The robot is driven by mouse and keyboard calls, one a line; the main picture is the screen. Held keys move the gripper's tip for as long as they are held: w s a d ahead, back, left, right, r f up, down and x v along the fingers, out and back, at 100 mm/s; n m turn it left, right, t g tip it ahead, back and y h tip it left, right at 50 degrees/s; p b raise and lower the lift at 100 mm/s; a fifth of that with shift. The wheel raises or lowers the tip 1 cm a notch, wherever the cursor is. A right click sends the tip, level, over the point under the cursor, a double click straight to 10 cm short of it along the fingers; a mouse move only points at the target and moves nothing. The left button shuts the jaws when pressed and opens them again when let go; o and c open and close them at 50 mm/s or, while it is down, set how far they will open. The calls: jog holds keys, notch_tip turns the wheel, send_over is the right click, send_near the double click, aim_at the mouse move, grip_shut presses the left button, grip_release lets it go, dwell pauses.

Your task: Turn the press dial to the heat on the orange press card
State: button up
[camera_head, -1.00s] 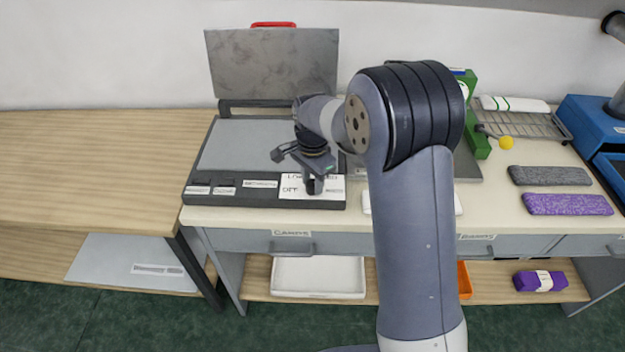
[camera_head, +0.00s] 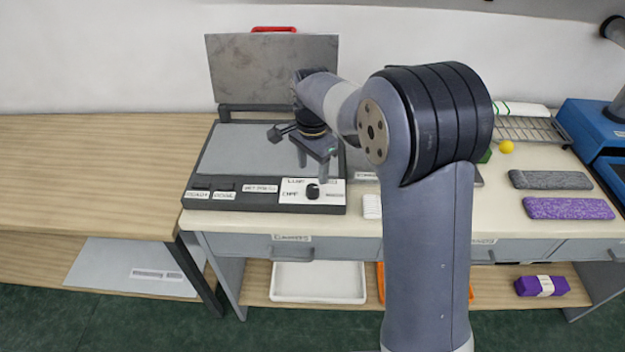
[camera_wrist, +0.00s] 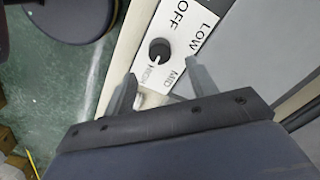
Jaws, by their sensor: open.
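The press dial (camera_head: 313,191) is a small black knob on a white label plate (camera_head: 290,190) at the front right of the press. I see no orange press card.
The press (camera_head: 193,177) has its grey lid (camera_head: 270,70) raised at the back. A white tray (camera_head: 318,296) and an orange-edged thing (camera_head: 381,283), partly behind my arm, are on the lower shelf. Grey (camera_head: 550,180) and purple (camera_head: 568,208) knitted pieces lie at right.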

aim_at(312, 187)
notch_tip(312, 187, up, 4)
jog(key=shift+r, duration=0.2)
notch_tip(312, 187, down, 11)
dwell(0.8)
dwell(0.4)
